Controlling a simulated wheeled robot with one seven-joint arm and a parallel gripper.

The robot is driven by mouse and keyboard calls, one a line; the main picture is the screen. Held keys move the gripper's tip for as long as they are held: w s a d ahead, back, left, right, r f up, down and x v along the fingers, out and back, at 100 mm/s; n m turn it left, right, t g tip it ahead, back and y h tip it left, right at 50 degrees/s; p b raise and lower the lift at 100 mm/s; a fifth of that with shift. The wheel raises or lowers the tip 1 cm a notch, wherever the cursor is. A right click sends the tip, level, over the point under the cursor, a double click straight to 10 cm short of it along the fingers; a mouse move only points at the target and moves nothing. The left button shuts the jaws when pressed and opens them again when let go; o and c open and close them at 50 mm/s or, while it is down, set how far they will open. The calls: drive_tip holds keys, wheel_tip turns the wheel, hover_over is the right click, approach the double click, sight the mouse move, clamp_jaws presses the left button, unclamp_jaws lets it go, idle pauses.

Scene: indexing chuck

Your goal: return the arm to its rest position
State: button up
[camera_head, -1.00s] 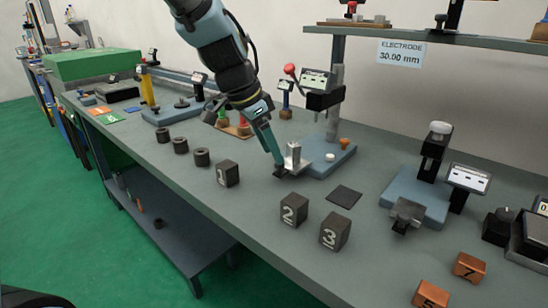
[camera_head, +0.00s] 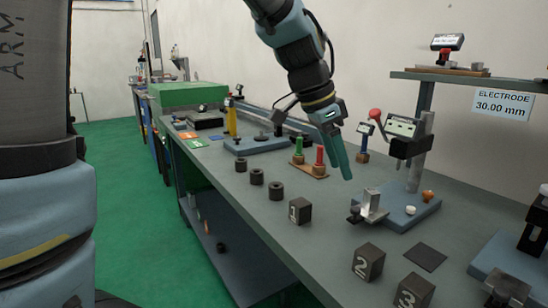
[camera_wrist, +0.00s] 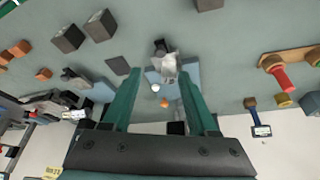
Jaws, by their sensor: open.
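My gripper (camera_head: 343,160) hangs above the workbench (camera_head: 300,232), pointing down, with its teal fingers apart from the bench top. In the wrist view my gripper (camera_wrist: 160,92) shows two teal fingers spread wide with nothing held between them. Beyond the fingertips in that view is the small metal chuck (camera_wrist: 166,66). In the head view the chuck (camera_head: 371,204) sits on a blue base plate (camera_head: 410,212), below and right of my gripper and not touching it. A large part of my own arm fills the left edge.
Dark numbered blocks stand near the front edge, such as block 1 (camera_head: 299,211) and block 2 (camera_head: 368,262). Black rings (camera_head: 257,177) lie left of them. A post with a red-knobbed lever (camera_head: 376,115) and a shelf (camera_head: 480,82) rise at the right. Air around my gripper is clear.

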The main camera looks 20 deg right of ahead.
drive_tip(key=w+a+f+n+t+y, duration=0.1)
drive_tip(key=w+a+f+n, duration=0.15)
drive_tip(key=a, duration=0.45)
drive_tip(key=w+a+f+n+y+p, duration=0.1)
drive_tip(key=w+a+f+n, duration=0.2)
drive_tip(key=a, duration=0.4)
drive_tip(key=w+a+f+n+t, duration=0.1)
drive_tip(key=w+a+f+n, duration=0.15)
drive_tip(key=a+n, duration=0.3)
drive_tip(key=s+a+f+n+y, duration=0.1)
drive_tip(key=a+f+n, duration=0.1)
drive_tip(key=a, duration=0.6)
drive_tip(key=s+a+f+n+y, duration=0.1)
drive_tip(key=a+f+n, duration=0.1)
drive_tip(key=a+n, duration=0.3)
drive_tip(key=a+p, duration=0.1)
drive_tip(key=a, duration=0.2)
drive_tip(key=shift+s+n, duration=0.15)
drive_tip(key=shift+n, duration=0.15)
